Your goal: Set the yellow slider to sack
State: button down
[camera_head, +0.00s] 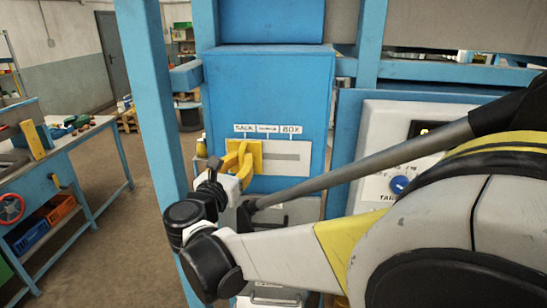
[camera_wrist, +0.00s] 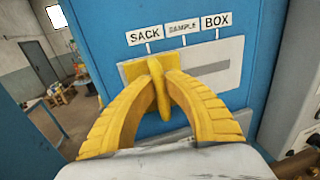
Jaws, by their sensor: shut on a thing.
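The yellow slider (camera_head: 257,148) is a flat plate with an upright fin, set on a grey slotted panel on the blue cabinet. It sits at the slot's left end, below the SACK label (camera_wrist: 145,35). The slot (camera_wrist: 205,70) is bare to the right, below the SAMPLE label (camera_wrist: 182,28) and the BOX label (camera_wrist: 215,22). The slider also shows in the wrist view (camera_wrist: 133,70). My gripper (camera_head: 240,160) has yellow fingers, which close from both sides on the slider's fin in the wrist view (camera_wrist: 158,80). The fingers hide part of the plate.
A blue frame post (camera_head: 155,100) stands left of the cabinet (camera_head: 265,85). A grey control box with a blue knob (camera_head: 399,184) is at the right. A blue workbench (camera_head: 45,185) with tools and bins stands at the far left, with open floor between.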

jog(key=shift+a, duration=0.15)
jog(key=c, duration=1.6)
grip_release()
jog(key=shift+o, duration=0.9)
jog(key=shift+a, duration=0.2)
jog(key=shift+s+d, duration=0.1)
jog(key=v, duration=0.7)
jog(key=shift+s, duration=0.2)
